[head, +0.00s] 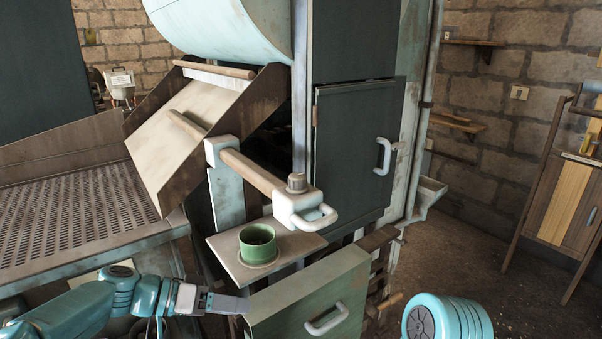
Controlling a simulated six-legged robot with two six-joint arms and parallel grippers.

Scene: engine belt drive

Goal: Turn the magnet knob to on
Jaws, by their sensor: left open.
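My left gripper (236,303) is at the bottom, left of centre, pointing right. It is open and empty, in front of the green drawer-like box and below the small shelf. A small dark round knob (297,181) sits on top of a white housing (297,205) with a loop handle, at the end of a wooden bar. I cannot tell for certain that it is the magnet knob; no on or off marking is readable. The gripper is well below and left of it, not touching. My right gripper is not in view.
A green cup (257,243) stands on a small shelf (290,247). A green box (290,300) with a white handle is below. A dark cabinet door (352,150) and a perforated metal bed (80,215) flank the chute. Open floor (450,265) lies right.

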